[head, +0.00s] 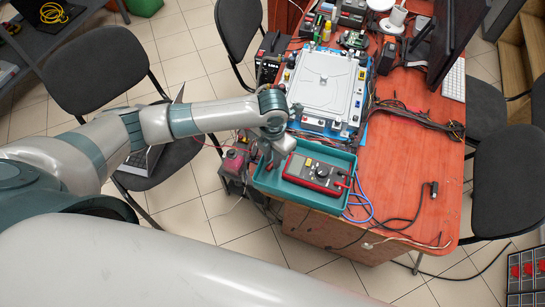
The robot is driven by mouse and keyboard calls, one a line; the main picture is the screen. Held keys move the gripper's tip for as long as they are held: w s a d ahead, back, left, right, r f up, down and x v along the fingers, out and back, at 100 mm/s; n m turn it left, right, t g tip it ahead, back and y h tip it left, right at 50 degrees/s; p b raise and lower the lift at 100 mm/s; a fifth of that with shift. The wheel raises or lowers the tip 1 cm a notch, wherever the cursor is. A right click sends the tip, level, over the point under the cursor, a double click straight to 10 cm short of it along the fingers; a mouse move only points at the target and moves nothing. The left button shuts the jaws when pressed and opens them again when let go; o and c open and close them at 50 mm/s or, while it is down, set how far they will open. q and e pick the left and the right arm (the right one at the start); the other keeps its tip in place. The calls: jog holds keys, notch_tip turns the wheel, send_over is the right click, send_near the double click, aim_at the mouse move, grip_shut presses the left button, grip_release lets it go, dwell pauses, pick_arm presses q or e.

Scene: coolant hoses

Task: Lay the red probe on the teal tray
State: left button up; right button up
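The teal tray (296,194) sits at the near left corner of the orange-red table. My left gripper (273,158) points down over the tray's left end, left of the multimeter. Its fingers are small and partly hidden by the wrist, so I cannot tell whether they are open or hold anything. I cannot pick out the red probe for certain; a thin red lead (209,144) runs left of the gripper. My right gripper is not in view.
A white panel (327,81) on a blue mat stands behind the tray. Dark cables (420,121) and a blue cable (362,204) lie on the table to the right. The table's near right part is mostly bare. Dark chairs (97,68) stand around.

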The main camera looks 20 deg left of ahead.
pick_arm(q)
jog(key=shift+r, duration=0.95)
notch_tip(320, 180, up, 11)
jog(key=b, duration=0.3)
jog(key=shift+r, duration=0.1)
dwell(0.5)
